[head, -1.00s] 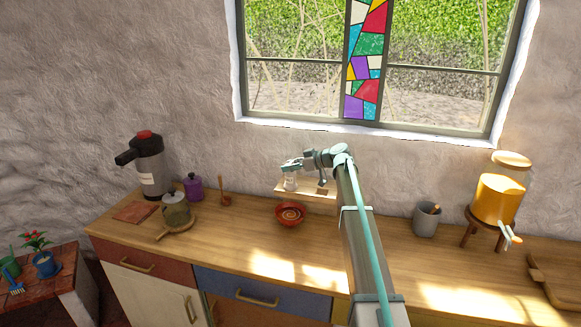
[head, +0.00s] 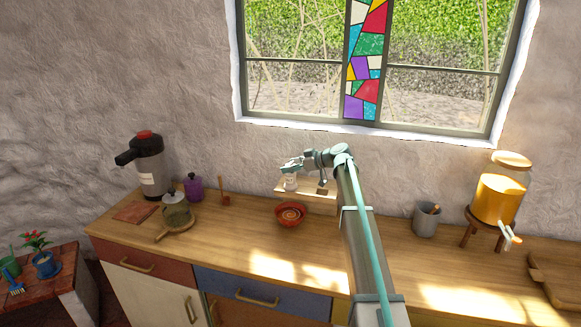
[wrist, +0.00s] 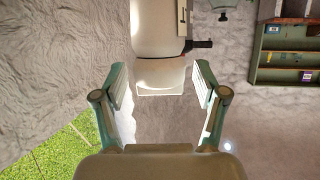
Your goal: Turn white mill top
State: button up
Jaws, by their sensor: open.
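The white mill (head: 290,184) stands upright on the left part of a small wooden shelf or riser behind the red bowl. My gripper (head: 289,168) is right at its top in the head view, which hides the top in part. In the wrist view the mill appears upside down, with its body (wrist: 160,28) at the upper middle and its pale top (wrist: 160,76) ahead of the fingertips. My gripper (wrist: 158,80) is open, one finger on each side of the top. Gaps show between the fingers and the top, so I see no grip on it.
The wooden riser (head: 322,192) bears the mill. A red bowl (head: 290,214) sits in front of it. A purple jar (head: 194,188), a glass pot (head: 177,212) and an airpot (head: 150,170) stand left. A grey cup (head: 426,220) and a yellow dispenser (head: 498,198) stand right.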

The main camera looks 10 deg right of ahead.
jog(key=v, duration=1.2)
jog(key=shift+w+a, duration=0.1)
jog(key=x, duration=1)
jog(key=shift+w+a+b, duration=0.15)
jog(key=shift+b, duration=0.2)
jog(key=shift+x, duration=0.75)
jog(key=shift+f, duration=0.15)
